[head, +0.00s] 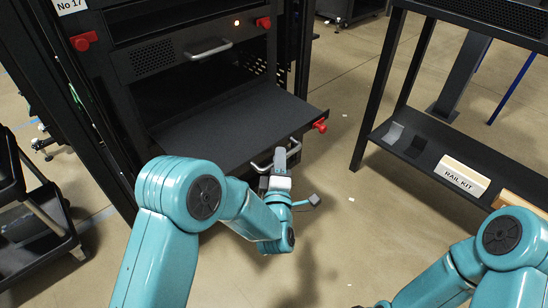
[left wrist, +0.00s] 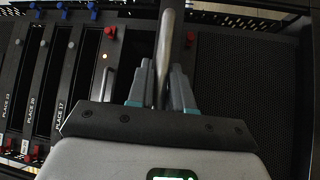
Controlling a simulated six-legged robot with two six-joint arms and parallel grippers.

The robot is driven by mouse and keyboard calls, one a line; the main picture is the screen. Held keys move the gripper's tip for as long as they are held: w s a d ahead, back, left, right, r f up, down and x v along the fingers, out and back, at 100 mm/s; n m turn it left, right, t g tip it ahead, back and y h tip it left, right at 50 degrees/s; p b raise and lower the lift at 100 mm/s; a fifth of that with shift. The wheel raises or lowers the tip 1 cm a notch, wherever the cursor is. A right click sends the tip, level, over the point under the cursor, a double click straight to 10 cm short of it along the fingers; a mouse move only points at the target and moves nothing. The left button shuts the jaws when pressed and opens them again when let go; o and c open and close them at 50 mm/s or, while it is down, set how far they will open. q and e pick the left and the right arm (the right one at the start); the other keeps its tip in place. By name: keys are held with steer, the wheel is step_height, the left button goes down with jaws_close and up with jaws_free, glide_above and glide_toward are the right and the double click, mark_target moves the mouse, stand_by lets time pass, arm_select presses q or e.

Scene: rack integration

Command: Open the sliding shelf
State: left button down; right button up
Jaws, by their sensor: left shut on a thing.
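The sliding shelf (head: 235,125) is a flat dark panel that stands out from the black rack, low in the head view. Its silver handle (head: 260,165) is on the front edge, partly hidden by my left gripper (head: 281,158). In the left wrist view, the handle bar (left wrist: 166,45) runs between the two fingers of my left gripper (left wrist: 162,85), which is shut on it. The dark perforated shelf surface (left wrist: 245,75) lies right of the bar there. My right arm shows at the bottom right of the head view; its gripper is out of frame.
A red knob (head: 320,125) is at the shelf's right front corner. Above the shelf is a rack unit with a silver handle (head: 208,48). A black table with a lower shelf holding a rail kit box (head: 465,177) stands right. A black cart (head: 35,235) is left. Floor between is open.

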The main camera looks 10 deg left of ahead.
arm_select(q)
steer(key=shift+s+d, duration=0.1)
steer(key=shift+d, duration=0.05)
steer(key=c, duration=1.1)
jaws_free()
steer(key=s, duration=0.5)
steer(key=s+d+f+b, duration=0.1)
steer(key=s, duration=0.4)
steer(key=s+f, duration=0.1)
steer(key=s, duration=0.5)
steer(key=shift+d+f+b, duration=0.15)
steer(key=shift+d+b, duration=0.25)
